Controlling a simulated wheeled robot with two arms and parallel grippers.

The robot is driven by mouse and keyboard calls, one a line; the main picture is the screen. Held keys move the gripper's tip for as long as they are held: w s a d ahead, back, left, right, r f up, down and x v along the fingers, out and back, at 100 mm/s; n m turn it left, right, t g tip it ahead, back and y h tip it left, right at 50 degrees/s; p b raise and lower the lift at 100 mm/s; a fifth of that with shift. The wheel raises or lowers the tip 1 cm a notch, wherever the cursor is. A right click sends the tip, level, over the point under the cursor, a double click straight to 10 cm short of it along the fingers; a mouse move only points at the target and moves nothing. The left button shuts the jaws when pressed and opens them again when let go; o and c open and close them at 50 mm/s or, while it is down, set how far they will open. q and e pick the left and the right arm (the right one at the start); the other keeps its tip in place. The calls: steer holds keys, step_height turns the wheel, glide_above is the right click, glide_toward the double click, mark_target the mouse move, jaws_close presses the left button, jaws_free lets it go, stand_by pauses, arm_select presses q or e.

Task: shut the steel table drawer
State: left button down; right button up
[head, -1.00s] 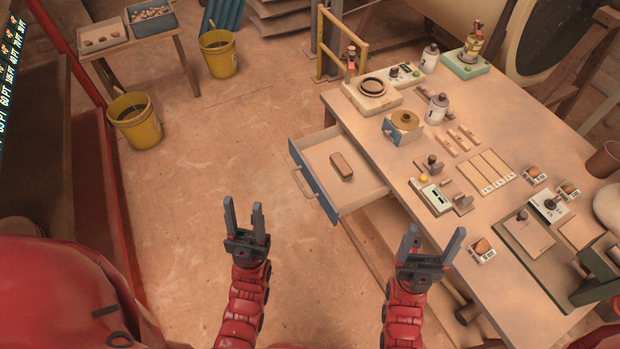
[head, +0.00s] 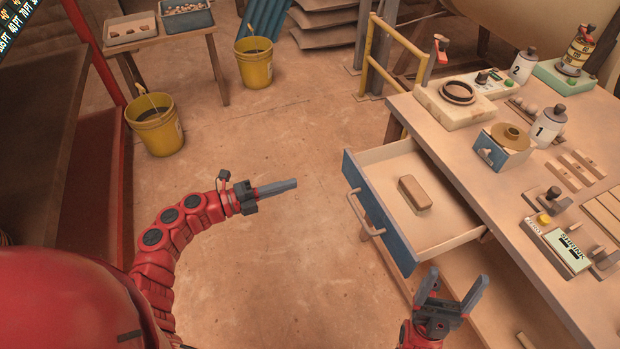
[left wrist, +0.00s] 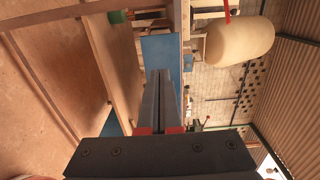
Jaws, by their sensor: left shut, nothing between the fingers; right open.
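The steel table drawer (head: 345,165) is pulled out from the left side of the table, with a blue front, a grey bar handle (head: 366,213) and a light inside. A tan block (head: 415,192) lies in it. My left gripper (head: 296,184) is shut and empty, pointing right toward the drawer front, with a clear gap to the handle. In the left wrist view its closed fingers (left wrist: 160,75) point at a blue panel (left wrist: 160,52) that looks like the drawer front. My right gripper (head: 456,277) is open and empty, in front of the drawer's near corner.
The table top (head: 470,150) holds a ring device (head: 458,92), a small blue-fronted box (head: 500,148), bottles and small blocks. A yellow rail (head: 395,50) stands behind the drawer. Yellow buckets (head: 155,125) stand at the back left. The floor left of the drawer is clear.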

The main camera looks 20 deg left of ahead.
mark_target(401, 159)
arm_select(q)
steer(key=x, duration=1.3)
steer(key=shift+d+r, duration=0.15)
steer(key=shift+d, duration=0.15)
steer(key=b+x, duration=0.5)
steer(key=x, duration=1.4)
steer(key=shift+w+d, duration=0.15)
steer(key=shift+d, duration=0.15)
steer(key=shift+r, duration=0.2)
steer(key=shift+w+d+r, duration=0.1)
